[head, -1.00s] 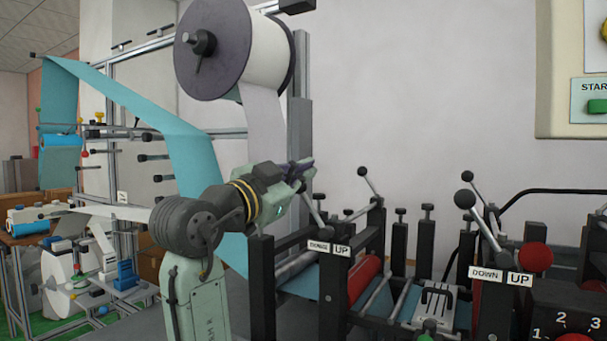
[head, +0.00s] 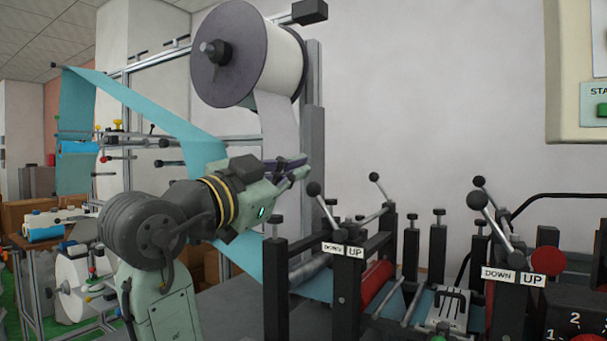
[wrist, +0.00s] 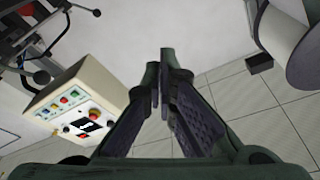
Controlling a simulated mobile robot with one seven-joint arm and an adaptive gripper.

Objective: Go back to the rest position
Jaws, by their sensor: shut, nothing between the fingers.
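My gripper (head: 293,166) is in the middle of the head view, at the end of my green and grey arm. Its fingers point right, above the left end of the machine frame and apart from it. In the wrist view the gripper (wrist: 166,75) has its dark fingertips together, with nothing between them. The nearest lever, with a black ball knob (head: 314,189), stands just right of and below the fingertips. I cannot tell the exact gap between them.
A large white roll (head: 270,62) hangs behind and above my gripper. A blue web (head: 150,118) runs down behind my arm. More levers and DOWN/UP plates (head: 499,273) stand to the right. A control panel (wrist: 77,105) shows in the wrist view. The wall area above the levers is clear.

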